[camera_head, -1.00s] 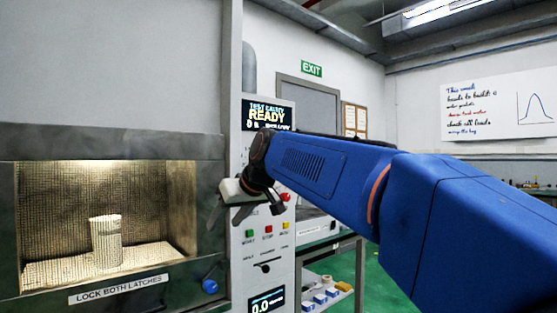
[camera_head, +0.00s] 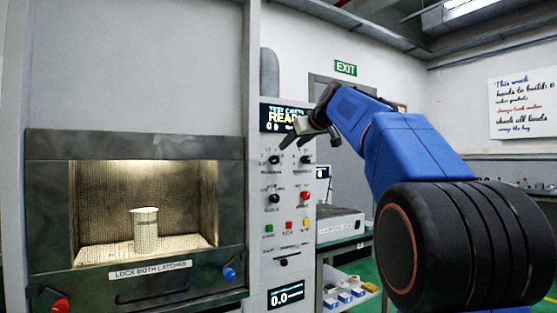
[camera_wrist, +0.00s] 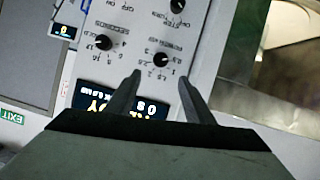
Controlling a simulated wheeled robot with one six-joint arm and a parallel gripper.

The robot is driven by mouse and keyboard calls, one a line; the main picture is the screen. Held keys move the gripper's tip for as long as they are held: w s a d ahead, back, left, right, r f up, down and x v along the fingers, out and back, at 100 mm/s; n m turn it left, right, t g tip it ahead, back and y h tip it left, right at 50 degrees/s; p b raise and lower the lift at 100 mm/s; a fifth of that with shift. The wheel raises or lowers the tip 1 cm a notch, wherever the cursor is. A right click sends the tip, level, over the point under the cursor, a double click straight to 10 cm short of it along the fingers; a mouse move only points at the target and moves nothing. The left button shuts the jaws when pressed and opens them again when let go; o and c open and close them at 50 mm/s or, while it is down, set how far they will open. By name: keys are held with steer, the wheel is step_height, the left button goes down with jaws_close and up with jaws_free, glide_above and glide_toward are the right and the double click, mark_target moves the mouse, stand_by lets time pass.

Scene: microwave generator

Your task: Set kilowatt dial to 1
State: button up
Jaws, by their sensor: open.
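The control panel (camera_head: 290,235) stands right of the lit test cavity. In the head view, two black dials sit side by side under the READY display: a left dial (camera_head: 274,160) and a right dial (camera_head: 306,160). The wrist view shows the panel upside down. There the dial with a power label (camera_wrist: 162,60) lies just beyond and between my fingertips, and the seconds dial (camera_wrist: 103,42) lies to the left. The power dial's exact setting is too small to read. My gripper (camera_wrist: 160,78) is open and empty; in the head view it is (camera_head: 296,138) just above the upper dials.
Another black dial (camera_head: 274,198), a red button (camera_head: 306,195), and small coloured buttons (camera_head: 288,225) sit lower on the panel. The cavity holds a pale cylinder (camera_head: 145,230). A blue latch knob (camera_head: 229,274) and a red one (camera_head: 60,305) flank the cavity's lower edge.

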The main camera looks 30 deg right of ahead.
mark_target(276, 159)
steer(key=x, duration=1.3)
steer(key=shift+w+f, duration=0.1)
steer(key=shift+w, duration=0.15)
steer(key=c, duration=1)
